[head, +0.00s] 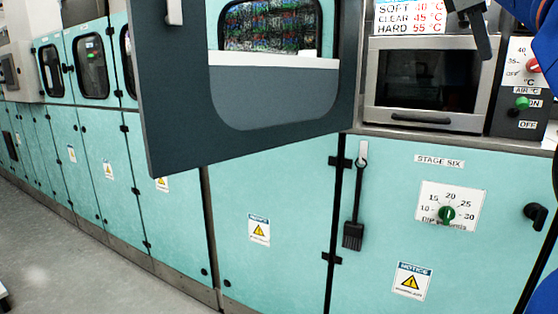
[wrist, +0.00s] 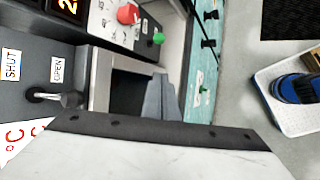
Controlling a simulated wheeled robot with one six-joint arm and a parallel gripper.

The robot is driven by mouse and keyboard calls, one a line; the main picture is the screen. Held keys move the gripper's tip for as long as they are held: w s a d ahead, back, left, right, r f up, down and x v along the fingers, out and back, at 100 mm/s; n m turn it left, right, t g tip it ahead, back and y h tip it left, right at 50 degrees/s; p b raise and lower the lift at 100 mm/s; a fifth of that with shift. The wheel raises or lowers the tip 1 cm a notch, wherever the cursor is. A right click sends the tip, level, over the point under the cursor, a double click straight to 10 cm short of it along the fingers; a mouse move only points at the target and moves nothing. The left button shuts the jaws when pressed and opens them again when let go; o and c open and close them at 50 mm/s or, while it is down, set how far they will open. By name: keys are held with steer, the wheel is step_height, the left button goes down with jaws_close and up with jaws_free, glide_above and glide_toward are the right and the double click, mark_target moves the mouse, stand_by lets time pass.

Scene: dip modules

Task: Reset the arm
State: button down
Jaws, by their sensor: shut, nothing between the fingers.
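My gripper (head: 481,35) is at the top right of the head view, in front of the upper part of the oven (head: 424,82). Its grey fingers also show in the wrist view (wrist: 160,98), closed together and empty. My blue arm runs along the right edge of the head view. In the wrist view the fingers are over the oven front, near the red knob (wrist: 128,14) and green knob (wrist: 158,39). A lever (wrist: 55,97) between SHUT and OPEN labels lies to their left, apart from them.
A dark grey door panel (head: 175,110) with a window stands out at upper middle. Below are teal cabinets (head: 230,200), a hanging black brush (head: 353,235), a green dial (head: 446,214) and a black handle (head: 536,213).

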steer(key=s+a+f+m+y, duration=0.2)
steer(key=s+a+f, duration=0.4)
steer(key=f, duration=1.2)
steer(key=s+a+f+m+t+y, duration=0.1)
steer(key=s+a+f+m+y, duration=0.2)
steer(key=f, duration=1.5)
steer(key=s+a+f+m+t+y, duration=0.1)
steer(key=s+a+f+m, duration=0.4)
steer(key=f, duration=1.3)
steer(key=s+a+y, duration=0.1)
steer(key=s+a, duration=0.3)
steer(key=s, duration=0.3)
steer(key=shift+s+y, duration=0.15)
steer(key=shift+y, duration=0.15)
